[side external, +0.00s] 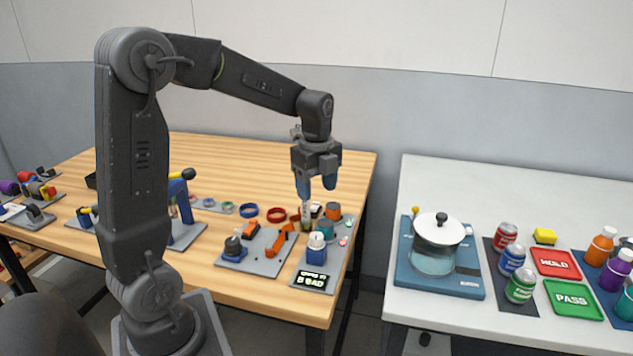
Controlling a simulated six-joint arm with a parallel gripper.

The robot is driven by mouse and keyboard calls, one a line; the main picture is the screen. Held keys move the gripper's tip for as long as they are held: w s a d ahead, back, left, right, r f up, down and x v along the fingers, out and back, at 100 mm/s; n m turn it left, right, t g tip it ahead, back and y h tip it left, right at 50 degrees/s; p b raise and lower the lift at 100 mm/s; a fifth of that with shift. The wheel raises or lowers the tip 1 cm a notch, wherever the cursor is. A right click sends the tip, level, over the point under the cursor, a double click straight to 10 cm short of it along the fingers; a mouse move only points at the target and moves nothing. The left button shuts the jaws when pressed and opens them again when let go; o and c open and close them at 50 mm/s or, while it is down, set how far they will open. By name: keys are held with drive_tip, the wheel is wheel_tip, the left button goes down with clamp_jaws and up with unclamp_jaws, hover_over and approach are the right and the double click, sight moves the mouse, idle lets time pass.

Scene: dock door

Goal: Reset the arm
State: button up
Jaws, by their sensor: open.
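My gripper (317,190) points down over the right part of the wooden table, with its blue-tipped fingers apart. It is just above a small grey board (324,240) of parts. A small upright bottle-like item (306,215) stands right below the left finger; I cannot tell whether the finger touches it. Nothing clear shows between the fingers. My arm is bent, reaching across from the left.
The wooden table (345,170) holds several fixtures along its front edge, including a board with orange clamps (275,245). Its back is clear. A white table (560,187) at right holds a pot (437,240), cans, bottles, a red HOLD tray (557,263) and a green PASS tray (573,299).

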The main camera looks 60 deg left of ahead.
drive_tip(key=shift+r, duration=0.55)
drive_tip(key=s+d+r+n+t, duration=0.4)
drive_tip(key=s+d+n+t, duration=0.1)
drive_tip(key=s+d+n, duration=1)
drive_tip(key=shift+s+n+t, duration=0.2)
drive_tip(key=shift+n+t, duration=0.1)
drive_tip(key=shift+n, duration=0.3)
